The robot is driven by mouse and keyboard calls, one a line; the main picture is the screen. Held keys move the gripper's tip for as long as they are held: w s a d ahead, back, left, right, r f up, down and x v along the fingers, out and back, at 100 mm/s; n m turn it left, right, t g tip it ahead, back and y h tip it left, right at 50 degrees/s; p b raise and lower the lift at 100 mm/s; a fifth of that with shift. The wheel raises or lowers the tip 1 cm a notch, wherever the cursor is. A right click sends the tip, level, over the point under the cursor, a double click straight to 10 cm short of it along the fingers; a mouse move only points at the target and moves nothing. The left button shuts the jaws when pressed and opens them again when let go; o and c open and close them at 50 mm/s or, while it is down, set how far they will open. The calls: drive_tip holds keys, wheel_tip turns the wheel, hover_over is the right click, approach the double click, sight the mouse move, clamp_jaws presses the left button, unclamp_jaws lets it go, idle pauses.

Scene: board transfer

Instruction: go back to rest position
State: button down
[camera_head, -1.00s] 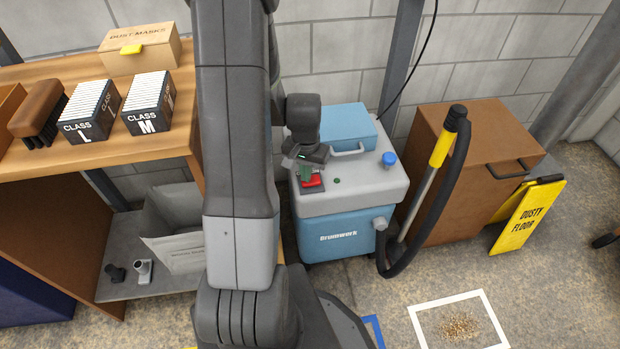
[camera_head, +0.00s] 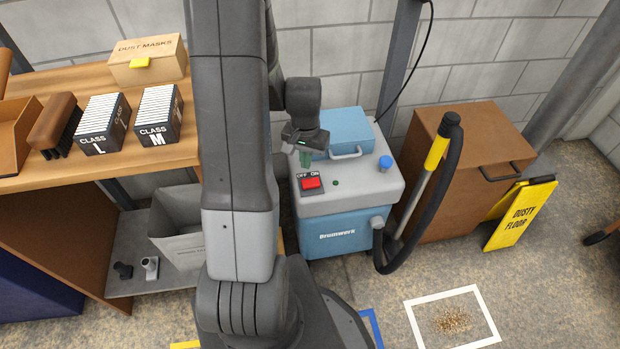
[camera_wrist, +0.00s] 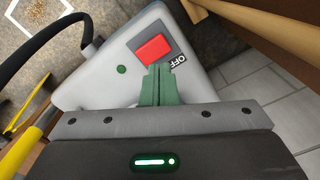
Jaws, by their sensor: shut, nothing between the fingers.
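My gripper (camera_head: 305,160) is above the blue and grey vacuum (camera_head: 340,236), over the back of its switch plate. Its green fingers are shut together with nothing between them. The red rocker switch (camera_head: 311,183) sits on the plate marked OFF and ON, just in front of the fingertips and apart from them. In the wrist view the shut fingers (camera_wrist: 157,85) point toward the red switch (camera_wrist: 152,47), and OFF can be read beside it. The ON label is hidden there.
A wooden bench (camera_head: 150,153) with filter boxes and a dust mask box (camera_head: 149,60) stands left. The vacuum's black hose (camera_head: 431,215), a brown cabinet (camera_head: 470,175) and a yellow floor sign (camera_head: 522,214) are to the right. A white floor square (camera_head: 415,318) surrounds debris.

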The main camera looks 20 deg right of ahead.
sight(306, 183)
drive_tip(key=shift+f, duration=0.1)
wheel_tip(306, 183, down, 7)
drive_tip(key=b, duration=0.5)
drive_tip(key=shift+f, duration=0.1)
drive_tip(key=shift+r, duration=0.3)
